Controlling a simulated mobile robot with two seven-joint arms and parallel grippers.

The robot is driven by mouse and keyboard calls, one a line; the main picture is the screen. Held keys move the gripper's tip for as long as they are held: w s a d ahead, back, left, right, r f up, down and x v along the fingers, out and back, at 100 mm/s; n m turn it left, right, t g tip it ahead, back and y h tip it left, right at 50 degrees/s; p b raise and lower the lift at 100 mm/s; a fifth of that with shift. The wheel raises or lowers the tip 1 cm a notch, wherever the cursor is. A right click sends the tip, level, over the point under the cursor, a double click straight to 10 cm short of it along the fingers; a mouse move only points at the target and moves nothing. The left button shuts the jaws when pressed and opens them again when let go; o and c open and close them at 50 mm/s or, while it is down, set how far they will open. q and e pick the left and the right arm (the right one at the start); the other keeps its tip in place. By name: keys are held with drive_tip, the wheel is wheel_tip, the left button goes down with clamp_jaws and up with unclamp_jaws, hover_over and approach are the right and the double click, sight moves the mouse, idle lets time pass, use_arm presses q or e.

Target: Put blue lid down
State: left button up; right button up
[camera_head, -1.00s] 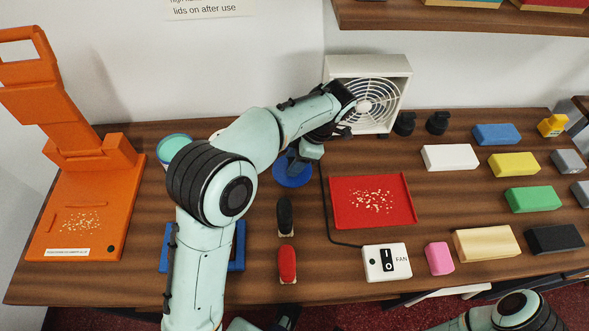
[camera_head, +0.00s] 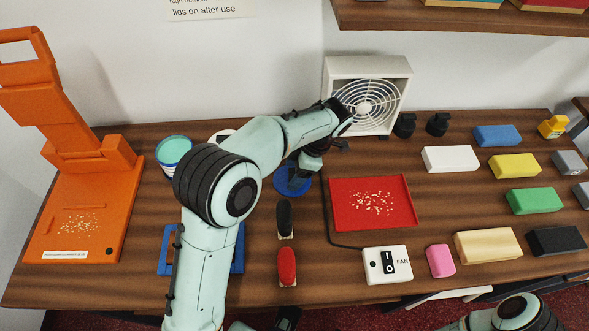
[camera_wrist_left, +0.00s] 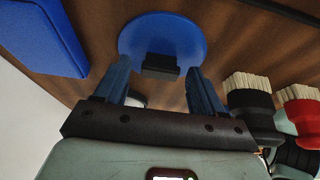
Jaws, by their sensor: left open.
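The blue lid (camera_head: 280,187) is a round disc lying on the wooden counter, partly hidden under my left gripper in the head view. In the left wrist view, the blue lid (camera_wrist_left: 162,28) shows a black grip piece (camera_wrist_left: 160,64) near its lower edge. My left gripper (camera_head: 308,163) is open. In the left wrist view, the fingers of the left gripper (camera_wrist_left: 158,80) stand apart on either side of the black grip piece. I cannot tell whether they touch it. My right gripper is not in view.
A tub with teal contents (camera_head: 174,148) stands left of my arm. A black-handled brush (camera_head: 284,217) and a red-handled brush (camera_head: 287,265) lie in front of the lid. The red tray (camera_head: 345,215) is to the right, the fan (camera_head: 380,75) behind. An orange stand (camera_head: 85,200) is at left.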

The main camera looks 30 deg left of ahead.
use_arm(q)
drive_tip(key=shift+r, duration=0.1)
drive_tip(key=p+v, duration=0.2)
drive_tip(key=v, duration=1)
drive_tip(key=shift+a, duration=0.1)
